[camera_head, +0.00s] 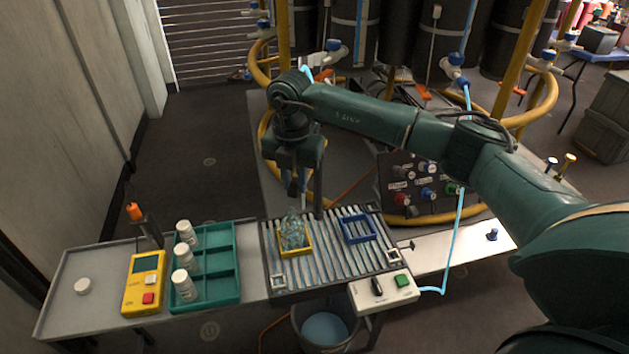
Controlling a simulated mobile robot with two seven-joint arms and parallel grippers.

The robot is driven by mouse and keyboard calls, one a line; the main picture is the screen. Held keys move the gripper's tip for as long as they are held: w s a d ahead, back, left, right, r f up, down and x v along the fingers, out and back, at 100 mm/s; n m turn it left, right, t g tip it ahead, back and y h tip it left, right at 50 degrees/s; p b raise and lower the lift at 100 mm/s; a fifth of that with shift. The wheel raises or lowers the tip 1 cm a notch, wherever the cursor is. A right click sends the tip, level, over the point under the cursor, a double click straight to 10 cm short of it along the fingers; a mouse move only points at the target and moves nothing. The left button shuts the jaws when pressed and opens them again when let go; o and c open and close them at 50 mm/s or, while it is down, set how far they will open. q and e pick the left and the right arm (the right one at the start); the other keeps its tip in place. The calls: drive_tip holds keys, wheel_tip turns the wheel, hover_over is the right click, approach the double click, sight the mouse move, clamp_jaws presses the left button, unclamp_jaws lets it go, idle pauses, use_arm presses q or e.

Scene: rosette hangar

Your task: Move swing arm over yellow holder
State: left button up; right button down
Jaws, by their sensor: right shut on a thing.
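The yellow holder (307,251) is a small square frame on the slatted rack, with a crumpled clear item (292,231) standing in it. My right arm reaches in from the right across the back. My right gripper (297,192) points down just behind and above the yellow holder, apart from it. It is shut on a dark part that I take to be the swing arm; the gripper and shadow mostly hide it, so its outline is unclear. My left gripper is not in view.
A blue square holder (373,236) sits on the rack, right of the yellow one. Left are a green tray (222,291) with white bottles and a yellow meter (132,301). A switch box (398,302) is at the front, a knob panel (391,166) behind right, a bucket (297,327) below.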

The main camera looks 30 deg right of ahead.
drive_tip(key=w+a+m, duration=0.1)
drive_tip(key=w, duration=0.1)
drive_tip(key=w+a+m, duration=0.1)
drive_tip(key=m, duration=0.1)
drive_tip(key=shift+w+a, duration=0.4)
drive_tip(key=c, duration=1.3)
unclamp_jaws()
drive_tip(key=shift+r, duration=0.15)
wheel_tip(320, 180, up, 13)
drive_tip(key=shift+b, duration=0.7)
